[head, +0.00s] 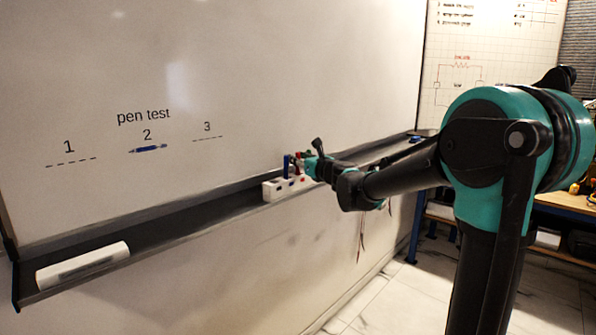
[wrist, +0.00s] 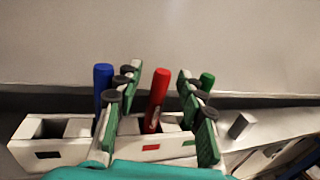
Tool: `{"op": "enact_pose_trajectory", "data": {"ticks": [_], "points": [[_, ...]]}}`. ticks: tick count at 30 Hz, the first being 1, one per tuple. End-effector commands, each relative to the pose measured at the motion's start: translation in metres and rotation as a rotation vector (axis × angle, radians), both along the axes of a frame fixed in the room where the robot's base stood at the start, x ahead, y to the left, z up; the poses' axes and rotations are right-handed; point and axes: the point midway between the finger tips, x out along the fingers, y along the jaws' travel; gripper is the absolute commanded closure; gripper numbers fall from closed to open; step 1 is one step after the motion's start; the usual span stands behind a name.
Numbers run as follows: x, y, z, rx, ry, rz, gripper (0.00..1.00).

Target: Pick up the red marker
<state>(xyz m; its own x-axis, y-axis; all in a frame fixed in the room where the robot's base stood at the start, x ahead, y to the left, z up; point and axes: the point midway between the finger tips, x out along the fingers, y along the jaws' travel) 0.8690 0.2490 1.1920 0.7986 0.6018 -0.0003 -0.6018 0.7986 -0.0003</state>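The red marker (wrist: 157,98) stands slightly tilted in a white holder (wrist: 45,152) in the wrist view. My gripper (wrist: 155,82) is open, with one green-padded finger on each side of the red marker. Gaps show between the marker and both fingers. The marker's lower end is hidden in the holder. In the head view my gripper (head: 312,168) is at the holder (head: 272,192) on the whiteboard ledge, and the arm hides much of that area.
A blue marker (wrist: 103,78) stands just outside the left finger. A green marker (wrist: 207,81) stands behind the right finger. The whiteboard (head: 250,80) rises behind the ledge. A white eraser-like block (head: 83,265) lies at the ledge's left end. A blue pen (head: 148,149) shows on the board.

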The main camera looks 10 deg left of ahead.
Motion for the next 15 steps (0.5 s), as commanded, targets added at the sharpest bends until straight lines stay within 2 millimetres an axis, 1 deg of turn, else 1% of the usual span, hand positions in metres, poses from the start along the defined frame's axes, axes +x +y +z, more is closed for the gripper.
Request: {"op": "enact_pose_trajectory", "data": {"ticks": [4, 13, 15], "points": [[-0.0003, -0.0002, 0.0, 0.0, 0.0, 0.0, 0.62], [-0.0004, -0.0004, 0.0, 0.0, 0.0, 0.0, 0.99], [-0.0004, -0.0004, 0.0, 0.0, 0.0, 0.0, 1.0]]}}
